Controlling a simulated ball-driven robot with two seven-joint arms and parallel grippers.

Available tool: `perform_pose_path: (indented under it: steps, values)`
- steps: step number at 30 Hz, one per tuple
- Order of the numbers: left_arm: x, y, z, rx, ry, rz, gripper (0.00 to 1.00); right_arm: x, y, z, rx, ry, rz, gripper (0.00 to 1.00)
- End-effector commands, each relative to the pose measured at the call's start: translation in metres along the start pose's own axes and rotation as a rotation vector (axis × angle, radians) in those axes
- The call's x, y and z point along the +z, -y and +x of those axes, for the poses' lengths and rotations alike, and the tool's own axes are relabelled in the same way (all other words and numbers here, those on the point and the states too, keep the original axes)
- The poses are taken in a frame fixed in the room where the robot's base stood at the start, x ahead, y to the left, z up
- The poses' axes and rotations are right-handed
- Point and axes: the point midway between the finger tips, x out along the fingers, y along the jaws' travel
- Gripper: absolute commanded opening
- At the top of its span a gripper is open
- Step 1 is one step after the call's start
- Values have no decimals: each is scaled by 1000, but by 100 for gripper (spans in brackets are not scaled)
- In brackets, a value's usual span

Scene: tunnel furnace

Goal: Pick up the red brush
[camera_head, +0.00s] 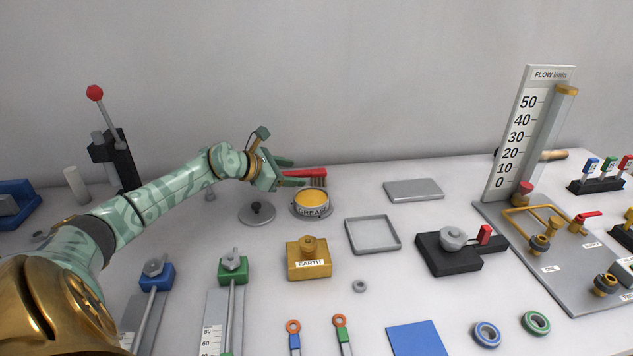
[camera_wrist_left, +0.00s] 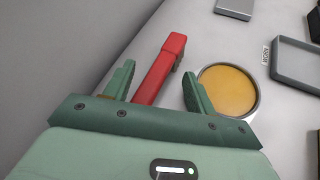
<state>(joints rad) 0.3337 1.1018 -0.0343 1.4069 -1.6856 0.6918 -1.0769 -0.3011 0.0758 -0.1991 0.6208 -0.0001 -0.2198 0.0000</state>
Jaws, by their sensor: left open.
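The red brush (camera_head: 306,173) lies at the back of the table, behind the grease tin (camera_head: 311,208), with its bristles at the right end. In the left wrist view the red brush (camera_wrist_left: 158,70) runs between the two green fingers. My left gripper (camera_head: 291,172) is open at the brush's left end, and it also shows in the left wrist view (camera_wrist_left: 158,90). Gaps show between the brush and both fingers. The near end of the brush is hidden behind the gripper body. My right gripper is not in view.
The open grease tin with yellow contents (camera_wrist_left: 228,92) stands close beside the right finger. A grey lid (camera_head: 257,213) lies in front of the gripper. The back wall is close behind. A grey tray (camera_head: 373,235) and a brass EARTH block (camera_head: 307,262) stand nearer the front.

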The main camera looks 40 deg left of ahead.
Motion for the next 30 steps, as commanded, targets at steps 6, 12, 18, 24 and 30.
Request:
perform_pose_path:
  steps: [6,12,18,24,30]
  values:
    - [0,0,15,0,0,1,56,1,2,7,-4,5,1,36]
    - [1,0,14,0,0,1,50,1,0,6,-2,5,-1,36]
    - [1,0,14,0,0,0,0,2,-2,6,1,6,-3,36]
    - [1,0,14,0,0,0,0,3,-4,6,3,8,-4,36]
    - [4,-1,12,0,1,1,0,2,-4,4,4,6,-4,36]
